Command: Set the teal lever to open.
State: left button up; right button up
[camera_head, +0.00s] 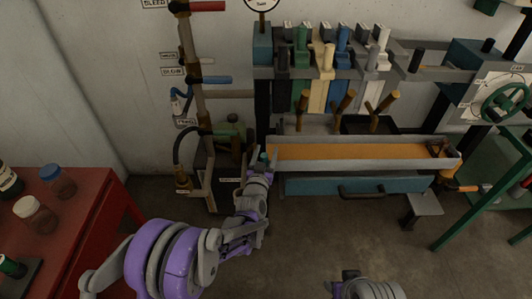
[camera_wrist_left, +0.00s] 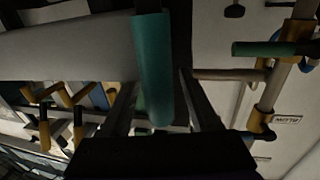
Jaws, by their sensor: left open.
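The teal lever shows as a rounded teal bar (camera_wrist_left: 153,70) in the left wrist view, between the two fingers of my left gripper (camera_wrist_left: 156,100). The fingers stand apart, with a gap visible on each side of the bar. In the head view only a small teal end (camera_head: 263,156) shows at the tip of my left gripper (camera_head: 260,163), by the left end of the long tray. The lever's base and its marks are mostly hidden by the gripper.
A vertical pipe (camera_head: 198,105) with red and blue handles stands left of the lever. The orange-lined tray (camera_head: 372,139) and a blue drawer (camera_head: 318,186) lie to the right. A red table (camera_head: 85,215) with jars stands at left. The floor between is clear.

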pick_arm(q)
grip_shut()
dwell(1.3)
